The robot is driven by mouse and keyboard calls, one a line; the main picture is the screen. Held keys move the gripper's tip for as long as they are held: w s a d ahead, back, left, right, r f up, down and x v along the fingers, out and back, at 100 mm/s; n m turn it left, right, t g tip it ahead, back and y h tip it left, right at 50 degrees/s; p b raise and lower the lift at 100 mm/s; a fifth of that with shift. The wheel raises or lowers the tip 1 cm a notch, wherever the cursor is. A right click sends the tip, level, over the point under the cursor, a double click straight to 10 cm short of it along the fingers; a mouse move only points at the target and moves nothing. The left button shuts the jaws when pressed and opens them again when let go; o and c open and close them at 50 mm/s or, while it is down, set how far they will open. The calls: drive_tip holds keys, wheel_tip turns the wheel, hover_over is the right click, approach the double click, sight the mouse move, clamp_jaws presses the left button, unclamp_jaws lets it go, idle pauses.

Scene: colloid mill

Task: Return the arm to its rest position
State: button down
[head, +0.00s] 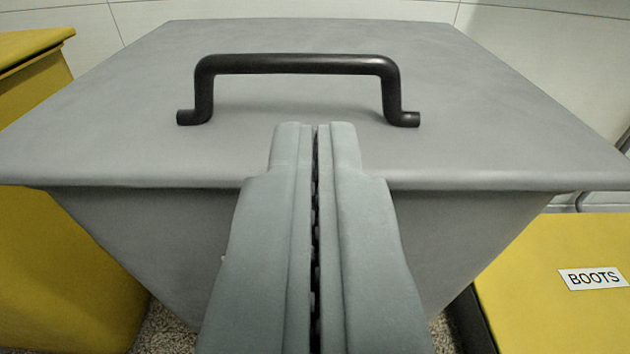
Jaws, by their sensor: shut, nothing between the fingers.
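My gripper (316,130) is in the middle of the head view, with its two grey fingers pressed together and nothing held between them. Its tips overlap the front part of a grey lid (480,90) in the picture. A dark bar handle (297,64) stands on the lid, a little beyond the fingertips. The handle shows in full, and the fingers are apart from it. I cannot tell whether the fingers touch the lid's front edge. The rest of the arm is not in view.
The lid lies flat on a grey bin (150,240). A yellow container (60,270) stands close on the left. A lower yellow box (550,290) labelled BOOTS (593,278) stands on the right. A pale wall (550,40) is behind. Speckled floor (165,333) shows at the bottom.

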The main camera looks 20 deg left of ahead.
drive_tip(key=s+d+r+m+h, duration=0.1)
drive_tip(key=s+d+r, duration=0.25)
drive_tip(key=r, duration=0.75)
drive_tip(key=s+d+r+h, duration=0.1)
drive_tip(key=s+d+r, duration=0.25)
drive_tip(key=r, duration=0.65)
drive_tip(key=s+d+r+m+h, duration=0.1)
drive_tip(key=s+d+r, duration=0.25)
drive_tip(key=r, duration=0.75)
drive_tip(key=s+d+r, duration=0.2)
drive_tip(key=s+r, duration=0.3)
drive_tip(key=s, duration=0.3)
drive_tip(key=s+d+r+m+h, duration=0.1)
drive_tip(key=s+d+r, duration=0.1)
drive_tip(key=s+r, duration=0.3)
drive_tip(key=s+d+r, duration=0.2)
drive_tip(key=s+r, duration=0.3)
drive_tip(key=s, duration=0.7)
drive_tip(key=shift+s+d+r+t+h, duration=0.2)
drive_tip(key=shift+d+r+t+h, duration=0.1)
drive_tip(key=shift+d+r+h, duration=0.1)
drive_tip(key=c, duration=2.1)
unclamp_jaws()
